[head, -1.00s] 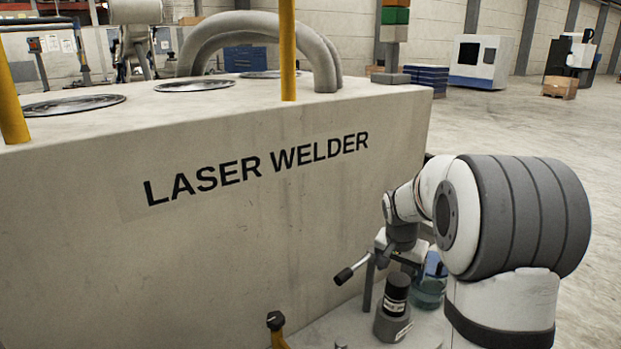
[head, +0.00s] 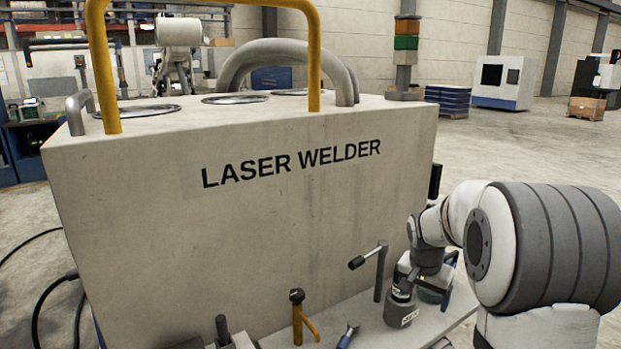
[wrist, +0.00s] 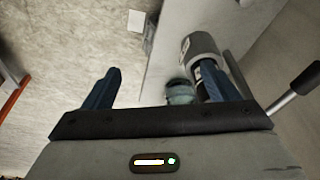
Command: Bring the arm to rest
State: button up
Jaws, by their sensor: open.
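My arm (head: 545,245) stands at the right of the head view, bent toward a work surface (head: 450,318) beside the laser welder (head: 120,220). My gripper (wrist: 160,70) is open in the wrist view, with its two blue fingers spread wide. A grey cylinder (wrist: 200,47) shows beside and partly behind the right finger, and a teal jar (wrist: 180,92) lies in view between the fingers. I cannot tell whether anything is touched. Nothing is seen held.
On the surface stand a dark-topped labelled cylinder (head: 401,290), a black-gripped lever (head: 369,260), a yellow-handled tool (head: 298,315) and a blue tool (head: 347,336). The welder's tall wall rises close to my arm. Open floor (head: 545,140) lies behind to the right.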

jog(key=s+a+r+n+y, duration=0.1)
jog(key=s+a+n, duration=0.3)
jog(key=s, duration=0.9)
jog(key=s+a+r+n, duration=0.3)
jog(key=s+a, duration=0.4)
jog(key=s, duration=0.6)
jog(key=shift+n+y, duration=0.4)
